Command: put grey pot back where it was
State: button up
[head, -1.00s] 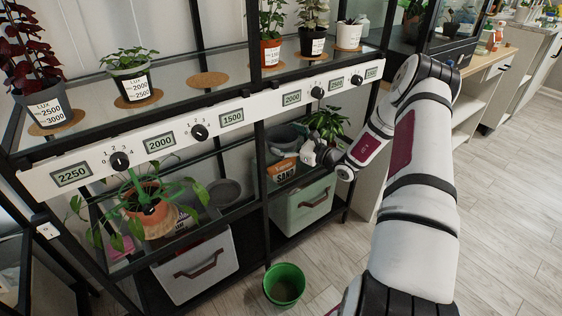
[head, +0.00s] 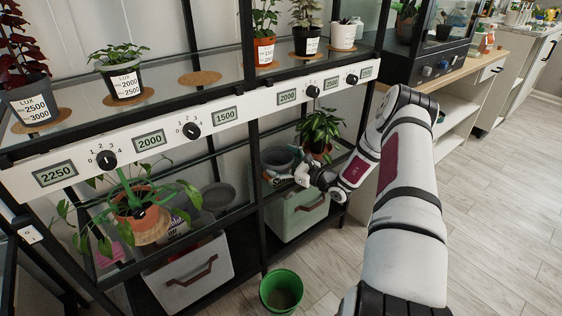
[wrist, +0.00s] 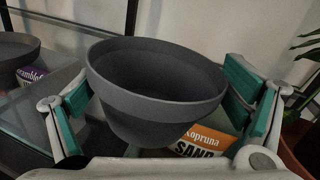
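The grey pot (head: 279,160) is on the lower level of the rack, right of the middle post, with my gripper (head: 302,175) close at its right front. In the wrist view the empty-looking grey pot (wrist: 155,85) sits between my gripper's (wrist: 160,105) two teal-padded fingers, which are spread wide. An empty cork mat (head: 200,78) lies on the upper glass shelf.
A sand bag (wrist: 205,143) is below the pot. A leafy plant (head: 320,130) stands close on the right. A black post (head: 250,130) and the white dial rail (head: 190,125) bound the opening. A green bucket (head: 282,292) is on the floor.

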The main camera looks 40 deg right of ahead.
jog(key=shift+o, duration=0.4)
jog(key=shift+r, duration=0.1)
jog(key=shift+s+r, duration=0.1)
jog(key=shift+s, duration=0.05)
jog(key=p+v, duration=0.3)
jog(key=v, duration=0.8)
jog(key=shift+s, duration=0.35)
jog(key=shift+d, duration=0.15)
